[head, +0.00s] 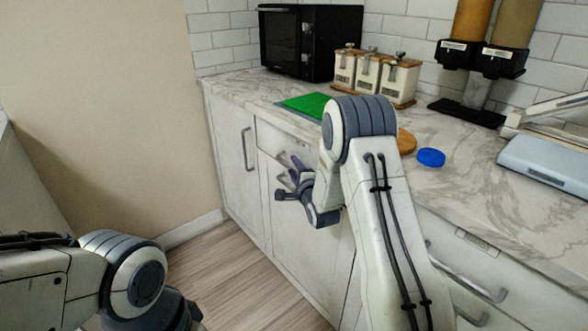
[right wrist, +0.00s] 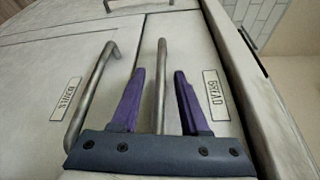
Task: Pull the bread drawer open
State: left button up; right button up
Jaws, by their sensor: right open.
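The bread drawer shows in the right wrist view as a pale front with a "BREAD" label (right wrist: 214,95) and a grey bar handle (right wrist: 160,88). My right gripper (right wrist: 158,78) is open, with its purple fingers on either side of this handle. There are gaps between the bar and both fingers. In the head view the right gripper (head: 291,168) is at the cabinet front below the counter's edge, and my arm hides part of it. The drawer looks closed. My left arm enters at the bottom left, but its gripper fingers are not visible.
A second bar handle (right wrist: 92,95) on the neighbouring labelled front is close to the left finger. A tall cabinet handle (head: 246,149) is left of my right gripper. The marble counter (head: 465,190) holds a green board (head: 306,104) and a blue lid (head: 431,157).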

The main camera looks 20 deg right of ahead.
grip_shut()
dwell(1.4)
